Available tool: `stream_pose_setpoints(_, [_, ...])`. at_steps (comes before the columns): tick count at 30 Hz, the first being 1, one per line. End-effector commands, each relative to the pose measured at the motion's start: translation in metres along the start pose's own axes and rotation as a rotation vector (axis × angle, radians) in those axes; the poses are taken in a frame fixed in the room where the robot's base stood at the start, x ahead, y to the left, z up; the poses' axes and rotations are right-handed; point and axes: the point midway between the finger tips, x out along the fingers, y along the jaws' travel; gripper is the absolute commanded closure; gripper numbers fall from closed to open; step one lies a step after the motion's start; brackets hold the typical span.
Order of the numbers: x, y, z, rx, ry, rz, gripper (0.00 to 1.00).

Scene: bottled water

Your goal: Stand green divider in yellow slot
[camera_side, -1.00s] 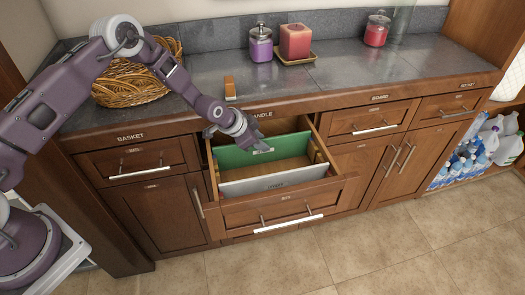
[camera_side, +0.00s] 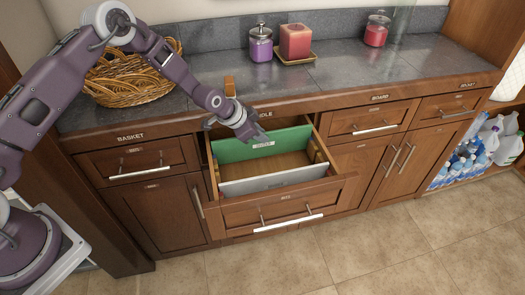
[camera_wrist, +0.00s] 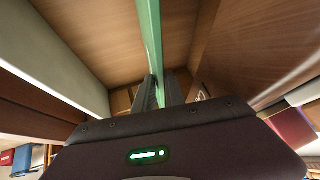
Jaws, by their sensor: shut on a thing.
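The green divider (camera_side: 285,139) is a flat panel with a small white label, upright in the rear part of the open drawer (camera_side: 290,208). My gripper (camera_side: 262,138) is at its top edge in the side view. In the wrist view, the green divider (camera_wrist: 150,40) runs between the two fingers of my gripper (camera_wrist: 160,92), which are shut on it. Its lower edge is hard to see, so I cannot tell whether it touches the drawer floor.
A white divider (camera_side: 272,179) stands at the drawer's front. The drawer floor between the panels is bare. On the counter are a wicker basket (camera_side: 130,82), a small orange-brown block (camera_side: 229,86), a purple jar (camera_side: 261,45) and a red candle (camera_side: 295,41).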

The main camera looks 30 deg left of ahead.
Motion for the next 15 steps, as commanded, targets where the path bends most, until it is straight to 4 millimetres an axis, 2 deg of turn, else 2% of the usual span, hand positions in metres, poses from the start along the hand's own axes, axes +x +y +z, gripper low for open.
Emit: stream_pose_setpoints(15, [-0.028, -0.009, -0.02, -0.004, 0.003, -0.004, 1.0])
